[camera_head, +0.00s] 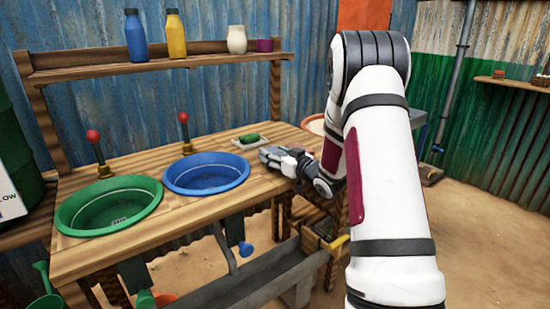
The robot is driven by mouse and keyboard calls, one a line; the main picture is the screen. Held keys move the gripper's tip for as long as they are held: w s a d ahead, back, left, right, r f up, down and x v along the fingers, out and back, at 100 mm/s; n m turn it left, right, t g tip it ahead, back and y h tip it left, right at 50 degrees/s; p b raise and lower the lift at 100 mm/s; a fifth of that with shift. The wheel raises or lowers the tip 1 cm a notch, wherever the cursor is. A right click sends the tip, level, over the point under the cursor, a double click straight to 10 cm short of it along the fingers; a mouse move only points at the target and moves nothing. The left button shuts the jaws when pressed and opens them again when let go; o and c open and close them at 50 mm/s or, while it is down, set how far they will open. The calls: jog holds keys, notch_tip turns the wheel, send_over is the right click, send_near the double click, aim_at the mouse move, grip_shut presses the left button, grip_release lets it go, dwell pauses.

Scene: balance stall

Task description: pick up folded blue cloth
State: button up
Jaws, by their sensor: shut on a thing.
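My gripper (272,157) is low over the right part of the wooden bench (262,190), to the right of the blue basin (206,173). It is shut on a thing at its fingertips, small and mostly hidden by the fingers. I take this to be the folded blue cloth, but its shape and folds cannot be made out. I cannot tell whether it touches the bench top. No other folded blue cloth shows.
A white dish with a green block (249,138) lies just behind my gripper. A green basin (109,205) stands left of the blue one, with red-knobbed levers behind. A shelf (150,66) holds a blue bottle (136,37), a yellow bottle (175,35) and cups.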

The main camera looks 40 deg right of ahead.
jog(key=shift+r, duration=0.9)
jog(key=s+a+p, duration=0.1)
jog(key=s+a, duration=0.1)
jog(key=s, duration=0.5)
jog(key=s+a+r+p, duration=0.1)
jog(key=s+a, duration=0.2)
jog(key=s, duration=0.5)
jog(key=shift+r, duration=0.2)
jog(key=shift+s+a+f, duration=0.1)
